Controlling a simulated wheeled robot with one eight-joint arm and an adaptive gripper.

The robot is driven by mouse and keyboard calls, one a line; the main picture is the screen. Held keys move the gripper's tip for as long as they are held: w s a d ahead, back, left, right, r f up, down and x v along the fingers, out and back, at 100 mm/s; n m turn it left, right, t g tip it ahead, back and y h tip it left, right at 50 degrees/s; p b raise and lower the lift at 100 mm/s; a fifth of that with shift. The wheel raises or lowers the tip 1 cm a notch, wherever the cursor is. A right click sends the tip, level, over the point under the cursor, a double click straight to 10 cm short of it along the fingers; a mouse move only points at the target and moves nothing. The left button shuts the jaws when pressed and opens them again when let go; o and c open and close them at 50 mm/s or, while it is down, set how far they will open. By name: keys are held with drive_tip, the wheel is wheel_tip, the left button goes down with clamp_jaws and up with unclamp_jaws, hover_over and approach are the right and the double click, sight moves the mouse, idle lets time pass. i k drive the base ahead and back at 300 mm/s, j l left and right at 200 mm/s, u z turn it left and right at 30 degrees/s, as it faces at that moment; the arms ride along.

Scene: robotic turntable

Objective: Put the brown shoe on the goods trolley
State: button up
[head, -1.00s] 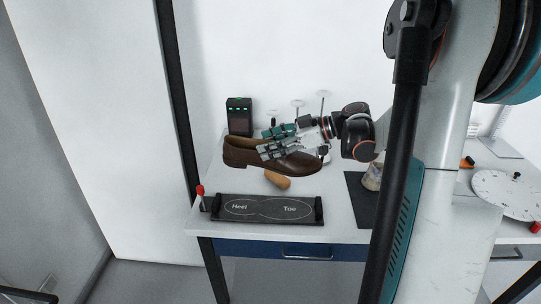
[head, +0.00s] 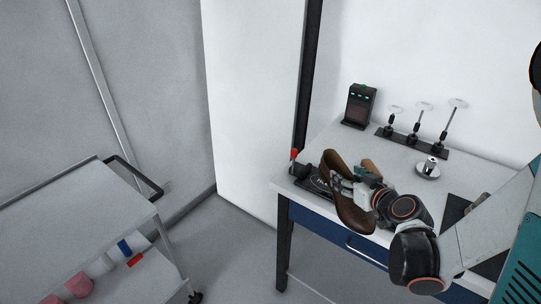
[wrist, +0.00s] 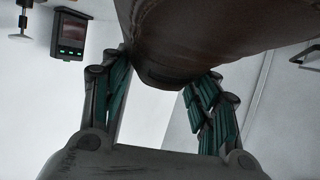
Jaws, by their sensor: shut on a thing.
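The brown shoe (head: 345,205) is held by my gripper (head: 350,187) above the front edge of the workbench in the head view. It hangs tilted, long side running down and to the right. In the wrist view the brown shoe (wrist: 185,45) fills the top middle, between the two green-padded fingers of my gripper (wrist: 165,85). The goods trolley (head: 75,225) stands at the lower left of the head view, with a flat grey top shelf, bare where visible, and a dark handle. It is well apart from the shoe.
The workbench (head: 290,184) carries a black device (head: 359,105), a row of small stands (head: 412,140) and a black heel-toe plate (head: 312,184), partly hidden. Pink, white, blue and red items lie on the trolley's lower shelf. Open floor (head: 235,240) lies between trolley and bench.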

sight(62, 233)
drive_tip(key=k+j+u, duration=0.2)
drive_tip(key=j, duration=0.95)
drive_tip(key=i+j+u, duration=0.1)
drive_tip(key=j+u, duration=0.15)
drive_tip(key=j, duration=0.9)
drive_tip(key=i+j+u, duration=0.2)
drive_tip(key=j, duration=1)
drive_tip(key=k, duration=0.1)
